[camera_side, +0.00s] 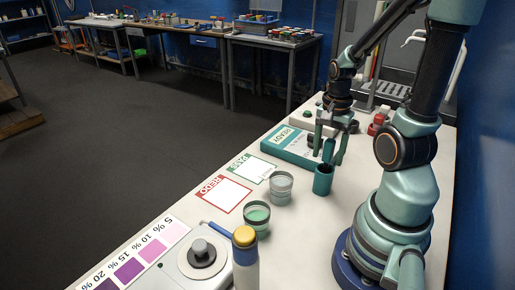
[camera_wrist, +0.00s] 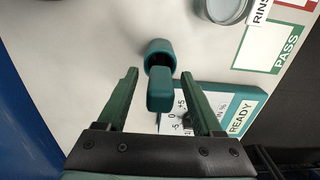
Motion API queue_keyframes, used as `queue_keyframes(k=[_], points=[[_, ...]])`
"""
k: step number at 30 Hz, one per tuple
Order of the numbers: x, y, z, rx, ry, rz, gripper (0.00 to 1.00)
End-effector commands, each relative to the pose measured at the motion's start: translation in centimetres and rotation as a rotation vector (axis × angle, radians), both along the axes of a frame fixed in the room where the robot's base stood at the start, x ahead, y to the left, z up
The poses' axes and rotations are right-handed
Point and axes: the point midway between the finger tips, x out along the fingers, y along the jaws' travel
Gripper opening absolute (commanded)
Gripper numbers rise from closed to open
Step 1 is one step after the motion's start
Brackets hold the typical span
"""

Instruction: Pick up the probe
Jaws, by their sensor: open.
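The probe (camera_wrist: 160,92) is a teal, block-topped handle standing in a dark teal cup-shaped holder (camera_wrist: 160,56). In the side view the probe (camera_side: 328,151) rises out of the holder (camera_side: 322,181) on the white bench. My gripper (camera_side: 330,157) points down over it, with one green finger on each side. In the wrist view the probe's top lies between the fingers of my gripper (camera_wrist: 162,80), with a visible gap on both sides. The jaws are open and hold nothing. The probe's lower end is hidden inside the holder.
A teal READY panel (camera_side: 293,147) lies beside the holder. Two small jars (camera_side: 281,187) (camera_side: 257,217), the PASS card (camera_side: 250,169) and the REDO card (camera_side: 226,192) are nearer the camera. A yellow-capped bottle (camera_side: 245,260) and a stirrer plate stand in front.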

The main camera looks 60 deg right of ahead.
Motion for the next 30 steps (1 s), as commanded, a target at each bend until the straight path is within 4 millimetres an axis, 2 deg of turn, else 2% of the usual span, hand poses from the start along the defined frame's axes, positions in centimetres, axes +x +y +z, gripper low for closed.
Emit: queue_keyframes(k=[6,11,12,23,30], points=[[0.0,0.0,-0.1,0.000,-0.001,0.000,0.68],[0.0,0.0,0.0,0.000,-0.001,0.000,0.06],[0.0,0.0,0.0,0.000,-0.001,0.000,0.00],[0.1,0.0,0.2,-0.001,-0.002,0.000,0.00],[0.1,-0.1,2.0,-0.004,-0.005,0.000,0.00]])
